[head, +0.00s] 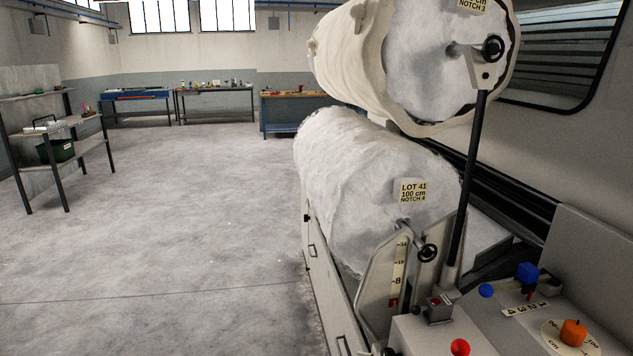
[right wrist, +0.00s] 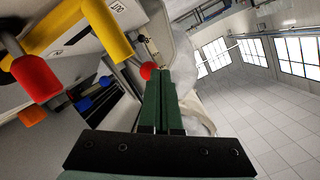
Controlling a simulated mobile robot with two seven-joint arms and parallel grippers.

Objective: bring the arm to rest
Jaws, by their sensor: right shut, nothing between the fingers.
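My right gripper (right wrist: 162,75) shows in the right wrist view. Its two green fingers are shut against each other with nothing between them. A red ball knob (right wrist: 148,71) appears just left of the fingertips; I cannot tell how far beyond them it is. Neither gripper shows in the head view, and my left gripper is in no frame.
At right in the head view stands a machine with a lower roll (head: 365,180) and an upper roll (head: 345,60). Its panel has a red button (head: 460,347) and an orange knob (head: 573,332). The left floor (head: 160,240) is clear.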

